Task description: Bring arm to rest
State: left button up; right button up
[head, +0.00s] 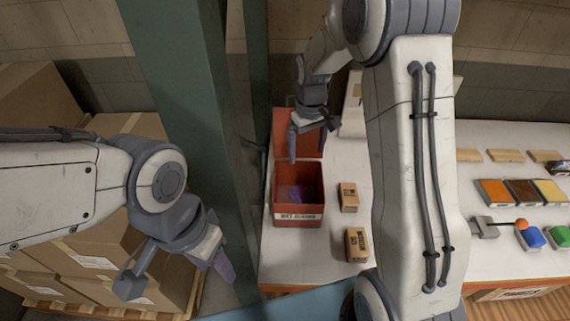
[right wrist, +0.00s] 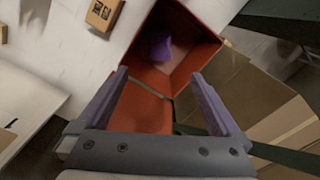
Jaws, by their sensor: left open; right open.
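My right gripper (head: 308,137) is open and empty above the back of the red bin, near its raised red lid (head: 312,150). In the right wrist view its two purple-grey fingers (right wrist: 160,105) are spread apart, with the red bin (right wrist: 196,62) beyond them. The red bin also shows in the head view (head: 284,215), with a label on its front and a purple thing (head: 294,194) inside. My left gripper (head: 180,278) is open and empty at the lower left, in front of the cardboard boxes.
Two small cardboard boxes (head: 348,197) (head: 356,245) stand right of the bin on the white table (head: 320,255). Colored blocks (head: 522,191) and other items lie at the right. A green post (head: 190,90) rises left of the table. Large cartons (head: 75,240) are stacked on the left.

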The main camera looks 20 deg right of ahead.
jog(key=s+a+r+m+t, duration=0.2)
jog(key=s+m+t, duration=0.1)
jog(key=s, duration=1.2)
jog(key=s+a+f+n+g+y+b, duration=0.1)
jog(key=s+a+f+n+g+b, duration=0.2)
jog(key=s+a+n+b, duration=0.4)
jog(key=s+a+b, duration=0.1)
jog(key=s+a, duration=0.5)
jog(key=s, duration=0.1)
jog(key=shift+a+n, duration=0.3)
jog(key=shift+a, duration=0.05)
jog(key=shift+w, duration=0.1)
